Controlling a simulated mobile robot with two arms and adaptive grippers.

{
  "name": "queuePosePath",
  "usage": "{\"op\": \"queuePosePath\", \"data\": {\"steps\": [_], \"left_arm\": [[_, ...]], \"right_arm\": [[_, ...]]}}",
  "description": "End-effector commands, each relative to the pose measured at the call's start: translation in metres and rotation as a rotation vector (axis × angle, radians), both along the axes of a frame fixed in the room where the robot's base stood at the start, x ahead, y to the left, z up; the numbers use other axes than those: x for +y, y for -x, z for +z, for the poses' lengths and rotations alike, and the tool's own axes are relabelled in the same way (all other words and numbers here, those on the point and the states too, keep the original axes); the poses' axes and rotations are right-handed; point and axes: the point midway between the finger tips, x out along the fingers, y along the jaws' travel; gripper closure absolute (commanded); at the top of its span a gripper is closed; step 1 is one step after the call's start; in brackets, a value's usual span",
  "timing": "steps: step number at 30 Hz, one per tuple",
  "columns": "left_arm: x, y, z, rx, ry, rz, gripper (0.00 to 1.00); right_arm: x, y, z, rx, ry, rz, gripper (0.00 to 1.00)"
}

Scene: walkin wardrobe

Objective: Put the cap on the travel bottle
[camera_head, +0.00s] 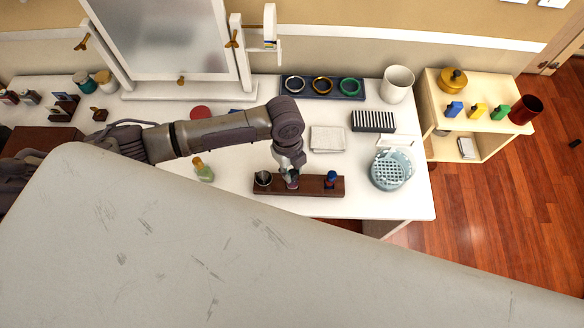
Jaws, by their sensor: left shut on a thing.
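My left gripper (291,175) points down over the middle of a dark wooden rack (312,189) on the white table. It is shut on a small dark purplish piece (293,184), mostly hidden by the fingers. I cannot tell whether this piece is the cap or still touches the rack. A grey cup-like piece (263,179) stands at the rack's left end, and a blue and red piece (331,180) near its right end. A small green bottle (204,173) with a yellowish top stands left of the rack, apart from the gripper. My right gripper is out of view.
A pale blue basket (391,172) stands right of the rack. Behind are a folded white cloth (327,139), a black striped box (373,121), a blue tray (322,95) with rings and a white cup (397,84). A mirror (170,40) stands at the back.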

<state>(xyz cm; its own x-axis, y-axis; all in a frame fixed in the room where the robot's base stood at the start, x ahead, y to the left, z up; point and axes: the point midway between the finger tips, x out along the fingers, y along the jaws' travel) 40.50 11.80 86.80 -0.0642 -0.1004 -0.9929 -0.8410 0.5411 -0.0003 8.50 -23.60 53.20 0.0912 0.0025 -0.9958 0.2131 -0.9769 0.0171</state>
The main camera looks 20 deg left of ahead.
Motion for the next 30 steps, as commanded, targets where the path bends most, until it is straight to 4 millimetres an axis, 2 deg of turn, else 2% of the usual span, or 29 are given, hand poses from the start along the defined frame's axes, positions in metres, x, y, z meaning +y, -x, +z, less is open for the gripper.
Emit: {"op": "queuePosePath", "data": {"steps": [3, 4, 9, 16, 20, 21, 30], "left_arm": [[-0.0002, 0.0001, 0.0, 0.0, 0.0, 0.0, 0.85], [-0.0002, 0.0001, 0.0, 0.0, 0.0, 0.0, 0.72], [-0.0001, 0.0, 0.0001, 0.0, 0.0, 0.0, 0.44], [-0.0001, 0.0, 0.0002, 0.0, 0.0, 0.0, 0.43], [0.0, 0.0, 0.0002, 0.0, 0.0, 0.0, 0.21], [0.0, 0.0, 0.0002, 0.0, 0.0, 0.0, 0.19], [0.0001, -0.0001, 0.0008, 0.0, 0.0, 0.0, 0.19]], "right_arm": [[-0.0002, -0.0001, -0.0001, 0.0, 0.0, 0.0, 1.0], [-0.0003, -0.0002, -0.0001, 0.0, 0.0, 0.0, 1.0], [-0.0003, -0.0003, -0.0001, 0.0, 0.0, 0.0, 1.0], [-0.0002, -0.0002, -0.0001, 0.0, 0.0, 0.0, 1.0], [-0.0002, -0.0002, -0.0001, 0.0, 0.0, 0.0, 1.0], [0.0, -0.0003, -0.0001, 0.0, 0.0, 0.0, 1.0], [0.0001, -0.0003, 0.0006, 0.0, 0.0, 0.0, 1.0]]}}
